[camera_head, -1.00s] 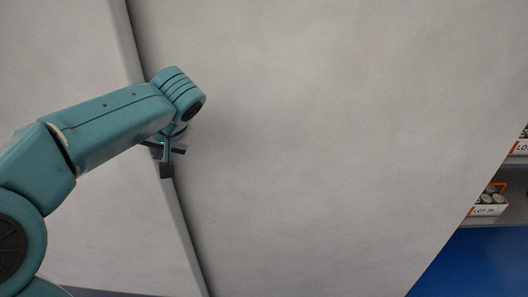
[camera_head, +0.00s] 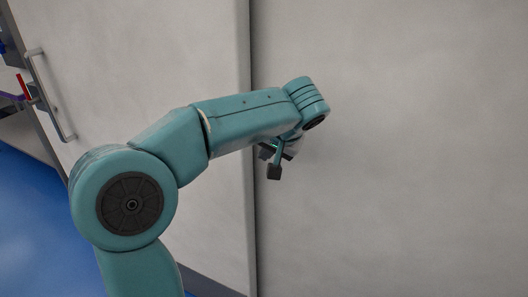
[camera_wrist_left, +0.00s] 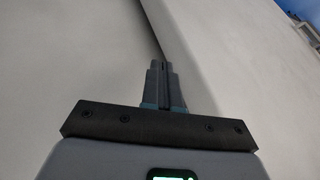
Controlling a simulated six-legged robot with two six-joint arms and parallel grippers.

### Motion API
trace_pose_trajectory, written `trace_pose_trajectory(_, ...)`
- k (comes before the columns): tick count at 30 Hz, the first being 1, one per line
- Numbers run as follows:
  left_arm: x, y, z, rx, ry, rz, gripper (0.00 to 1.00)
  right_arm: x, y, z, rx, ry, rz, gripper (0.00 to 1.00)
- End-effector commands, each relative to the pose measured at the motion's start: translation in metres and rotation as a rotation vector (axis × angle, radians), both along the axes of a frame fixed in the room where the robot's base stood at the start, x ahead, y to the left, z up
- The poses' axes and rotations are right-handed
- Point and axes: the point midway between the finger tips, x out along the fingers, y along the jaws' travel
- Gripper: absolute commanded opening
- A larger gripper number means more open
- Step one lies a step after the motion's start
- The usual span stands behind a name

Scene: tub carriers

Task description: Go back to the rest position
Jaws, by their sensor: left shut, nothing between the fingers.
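My left gripper (camera_head: 272,165) is in front of a large pale grey panelled surface, near the dark vertical seam (camera_head: 253,215) between two panels. In the left wrist view its two fingers (camera_wrist_left: 158,70) are together with nothing between them. The seam runs upward beyond the fingertips there. I cannot tell whether the fingertips touch the surface. My right gripper is in neither view.
The left panel (camera_head: 165,70) has a long metal handle (camera_head: 48,97) near its left edge. Something red (camera_head: 24,88) shows beside the handle. Blue floor (camera_head: 35,220) is open at the lower left. The right panel (camera_head: 410,150) fills the right side.

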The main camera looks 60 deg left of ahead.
Motion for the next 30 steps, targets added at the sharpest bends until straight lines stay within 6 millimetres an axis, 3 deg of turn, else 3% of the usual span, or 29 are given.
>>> trace_pose_trajectory(9, -0.005, -0.034, 0.054, 0.0, -0.007, -0.006, 0.0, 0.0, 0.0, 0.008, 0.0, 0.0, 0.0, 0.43)
trace_pose_trajectory(19, -0.008, -0.052, 0.075, 0.0, -0.005, -0.001, 0.0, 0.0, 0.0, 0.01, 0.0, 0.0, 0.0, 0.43)
trace_pose_trajectory(23, -0.007, -0.053, 0.075, 0.0, -0.003, -0.003, 0.0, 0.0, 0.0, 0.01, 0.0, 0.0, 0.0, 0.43)
trace_pose_trajectory(26, 0.003, -0.059, 0.063, -0.012, 0.012, -0.038, 0.0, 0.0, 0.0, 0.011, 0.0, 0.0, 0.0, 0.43)
trace_pose_trajectory(29, 0.03, -0.077, 0.026, -0.055, 0.056, -0.148, 0.0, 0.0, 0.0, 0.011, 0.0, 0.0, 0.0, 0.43)
trace_pose_trajectory(30, 0.043, -0.088, 0.003, -0.085, 0.081, -0.21, 0.0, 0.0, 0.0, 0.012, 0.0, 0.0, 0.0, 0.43)
